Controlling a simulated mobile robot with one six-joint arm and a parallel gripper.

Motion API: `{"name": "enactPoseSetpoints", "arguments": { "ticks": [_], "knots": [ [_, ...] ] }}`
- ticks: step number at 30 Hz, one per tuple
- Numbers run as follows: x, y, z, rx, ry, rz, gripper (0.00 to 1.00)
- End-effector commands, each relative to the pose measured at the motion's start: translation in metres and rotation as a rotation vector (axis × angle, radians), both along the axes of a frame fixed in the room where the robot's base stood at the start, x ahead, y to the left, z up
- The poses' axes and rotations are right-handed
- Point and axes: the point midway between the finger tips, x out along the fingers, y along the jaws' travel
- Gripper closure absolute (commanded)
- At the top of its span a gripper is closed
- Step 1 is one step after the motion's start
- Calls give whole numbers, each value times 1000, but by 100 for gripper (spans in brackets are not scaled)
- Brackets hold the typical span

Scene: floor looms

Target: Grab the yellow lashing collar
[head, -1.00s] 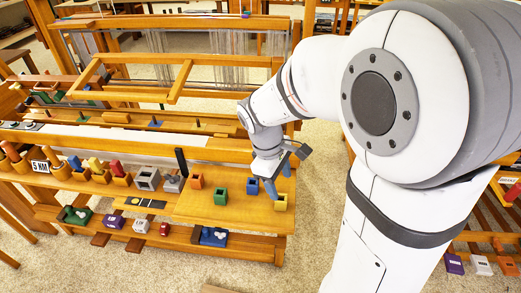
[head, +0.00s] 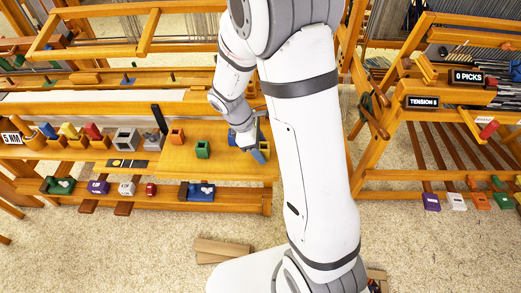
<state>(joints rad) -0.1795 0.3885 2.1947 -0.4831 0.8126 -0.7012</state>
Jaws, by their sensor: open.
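The yellow lashing collar (head: 265,146) is a small square block at the right end of the wooden bench board (head: 225,168). My gripper's blue-grey fingers cover most of it in the head view. My gripper (head: 251,148) points down, open, with its fingers at the collar. I cannot tell whether they touch it or how far they reach around it. An orange collar (head: 177,137) and a green collar (head: 202,149) stand apart on the same board, to the left of my gripper.
A black upright post (head: 159,118) and grey blocks (head: 127,139) stand left of the collars. A lower shelf holds a blue tray (head: 198,191) and several small blocks. A second loom frame (head: 440,110) stands to the right. Wooden planks (head: 221,250) lie on the floor.

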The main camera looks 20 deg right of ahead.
Motion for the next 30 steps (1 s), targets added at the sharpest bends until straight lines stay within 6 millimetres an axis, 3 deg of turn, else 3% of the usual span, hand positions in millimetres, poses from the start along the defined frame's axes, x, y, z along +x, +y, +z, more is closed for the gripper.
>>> {"name": "enactPoseSetpoints", "arguments": {
  "ticks": [8, 25, 30],
  "knots": [
    [0, -1, -3, 0, -2, -1, 43],
    [0, -2, -2, 1, -1, -3, 89],
    [0, -2, -2, 1, -1, -3, 90]
  ]
}}
